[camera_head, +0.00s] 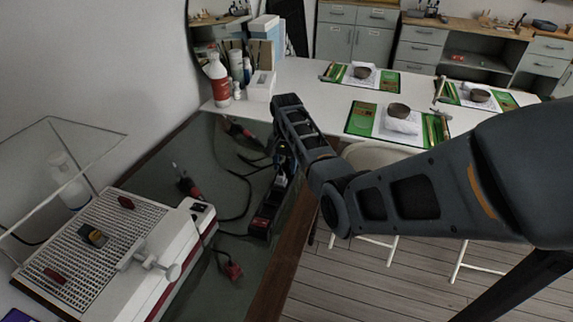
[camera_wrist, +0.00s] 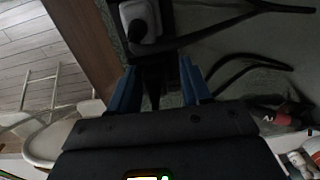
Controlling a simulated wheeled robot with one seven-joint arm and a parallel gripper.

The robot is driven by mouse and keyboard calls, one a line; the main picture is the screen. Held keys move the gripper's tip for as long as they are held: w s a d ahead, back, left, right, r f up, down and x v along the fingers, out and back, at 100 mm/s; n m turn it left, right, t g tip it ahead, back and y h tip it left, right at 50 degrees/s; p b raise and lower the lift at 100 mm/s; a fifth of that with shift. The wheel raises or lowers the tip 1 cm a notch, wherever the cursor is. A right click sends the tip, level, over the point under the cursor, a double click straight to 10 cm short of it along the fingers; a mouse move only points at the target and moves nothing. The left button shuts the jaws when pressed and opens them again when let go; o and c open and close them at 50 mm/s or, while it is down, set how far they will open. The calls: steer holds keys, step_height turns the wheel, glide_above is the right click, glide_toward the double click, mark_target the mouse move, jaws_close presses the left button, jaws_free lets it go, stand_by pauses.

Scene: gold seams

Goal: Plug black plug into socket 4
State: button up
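A dark power strip (camera_head: 262,222) lies on the grey-green bench top near its wooden edge. A pale plug (camera_wrist: 140,20) sits in it in the wrist view, and a black cable (camera_wrist: 215,33) runs off to the right. My gripper (camera_head: 284,165) is low over the far part of the strip, pointing down. In the wrist view its two blue fingers (camera_wrist: 160,88) stand apart with something dark between them. I cannot tell whether that is the black plug or the strip below. Socket 4 cannot be made out; the gripper covers part of the strip.
A red and black tool (camera_head: 188,184) and a red plug (camera_head: 233,270) lie left of the strip among loose black cables. A white perforated-top machine (camera_head: 110,240) stands at left. A bottle (camera_head: 218,80) and boxes stand behind. The floor (camera_head: 345,275) is right of the bench edge.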

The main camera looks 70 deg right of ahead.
mark_target(285, 163)
steer(key=shift+o, duration=0.6)
steer(key=shift+s+f, duration=0.6)
steer(key=shift+f, duration=0.15)
steer(key=shift+r, duration=0.5)
steer(key=r, duration=0.5)
steer(key=w+r, duration=0.1)
steer(key=r, duration=0.2)
steer(key=shift+r, duration=0.15)
